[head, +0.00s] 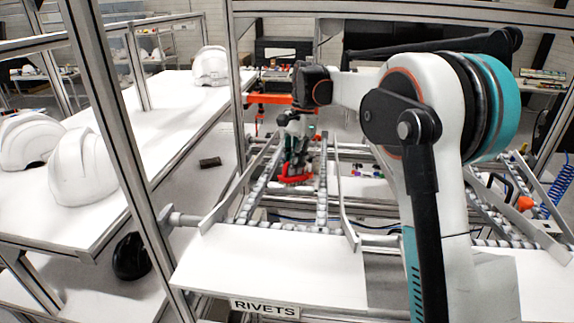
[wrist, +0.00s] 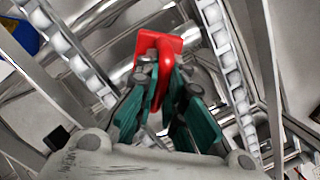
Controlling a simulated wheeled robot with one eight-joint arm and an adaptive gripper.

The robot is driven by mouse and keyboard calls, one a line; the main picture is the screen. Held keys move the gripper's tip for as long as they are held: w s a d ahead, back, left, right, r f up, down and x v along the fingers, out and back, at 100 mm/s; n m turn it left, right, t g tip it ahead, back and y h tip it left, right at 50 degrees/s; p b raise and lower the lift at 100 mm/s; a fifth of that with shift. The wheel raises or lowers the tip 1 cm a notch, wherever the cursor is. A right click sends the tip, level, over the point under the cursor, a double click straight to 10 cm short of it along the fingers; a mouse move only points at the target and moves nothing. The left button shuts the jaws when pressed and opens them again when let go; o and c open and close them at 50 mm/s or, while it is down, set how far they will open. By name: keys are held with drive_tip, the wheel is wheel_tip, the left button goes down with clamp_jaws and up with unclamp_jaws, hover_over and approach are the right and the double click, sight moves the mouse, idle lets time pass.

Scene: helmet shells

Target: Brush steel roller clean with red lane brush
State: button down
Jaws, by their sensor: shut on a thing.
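My gripper (head: 296,165) reaches down between two rails of small white rollers in the head view. Its green-padded fingers (wrist: 161,72) are shut on the red lane brush (wrist: 158,44). The brush also shows as a red patch (head: 296,180) below the fingers in the head view. In the wrist view a thick grey cylinder, which looks like the steel roller (wrist: 123,75), runs across behind the brush between the rails. The brush overlaps it in the picture; whether they touch, I cannot tell. The brush's underside is hidden. I cannot make out the roller in the head view.
White helmet shells (head: 84,170) stand on the white table at left, and a black one (head: 131,257) sits on a lower shelf. Roller rails (wrist: 225,60) flank my gripper closely. A white panel marked RIVETS (head: 265,307) lies in front. Metal frame posts (head: 115,130) stand nearby.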

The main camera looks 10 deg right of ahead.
sight(305, 176)
drive_tip(key=shift+s+d+f, duration=0.15)
drive_tip(key=shift+s+d, duration=0.15)
drive_tip(key=shift+d, duration=0.6)
drive_tip(key=shift+s+d+f, duration=0.1)
drive_tip(key=shift+s+d, duration=0.15)
drive_tip(key=shift+d, duration=0.65)
drive_tip(key=shift+s+d, duration=0.3)
drive_tip(key=shift+d, duration=0.2)
